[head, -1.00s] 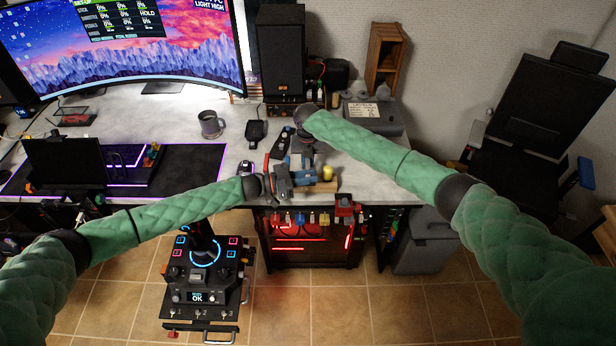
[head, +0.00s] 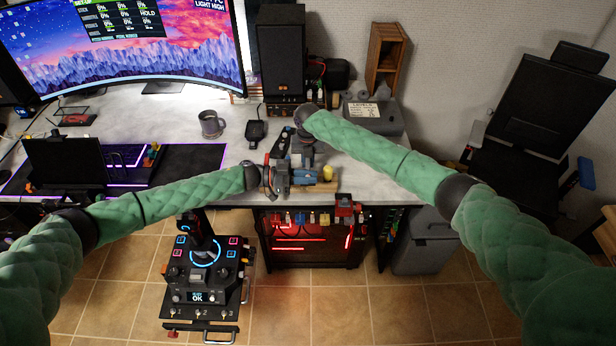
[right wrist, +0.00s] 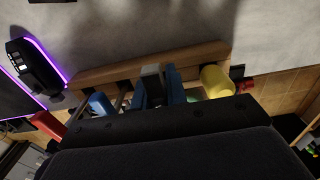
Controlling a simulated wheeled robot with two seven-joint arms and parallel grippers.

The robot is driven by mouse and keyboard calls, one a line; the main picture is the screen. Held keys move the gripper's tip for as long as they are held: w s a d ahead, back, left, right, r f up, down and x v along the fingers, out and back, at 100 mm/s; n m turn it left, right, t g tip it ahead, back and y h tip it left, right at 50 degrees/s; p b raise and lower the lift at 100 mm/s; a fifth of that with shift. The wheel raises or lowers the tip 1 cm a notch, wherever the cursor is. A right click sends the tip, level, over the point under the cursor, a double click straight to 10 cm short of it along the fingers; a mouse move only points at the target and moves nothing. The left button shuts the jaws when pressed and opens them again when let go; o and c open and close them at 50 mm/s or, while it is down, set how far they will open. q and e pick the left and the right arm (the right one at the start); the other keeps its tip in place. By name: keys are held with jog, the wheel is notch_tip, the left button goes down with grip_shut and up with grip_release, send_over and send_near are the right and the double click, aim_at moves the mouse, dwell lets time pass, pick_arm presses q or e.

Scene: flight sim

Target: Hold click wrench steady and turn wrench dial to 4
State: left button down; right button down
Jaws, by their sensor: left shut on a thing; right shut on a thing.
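The click wrench lies at the front edge of the desk, mostly hidden by my grippers; its dial cannot be made out. My left gripper (head: 276,178) is shut at its left end, beside a red part. My right gripper (head: 303,160) reaches down from behind and is shut on it close to the left one. A blue part (head: 305,177) shows between them. In the right wrist view blue parts (right wrist: 174,86) stand around a grey finger, above the dark gripper body.
A wooden rack (head: 325,187) with a yellow piece (head: 328,171) sits at the desk edge, also in the right wrist view (right wrist: 190,60). A mug (head: 211,124) and a black speaker (head: 280,55) stand behind. Tools hang below the edge. A joystick panel (head: 205,270) stands in front.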

pick_arm(q)
jog(key=c, duration=1.5)
grip_release()
jog(key=shift+o, duration=0.2)
notch_tip(320, 180, up, 10)
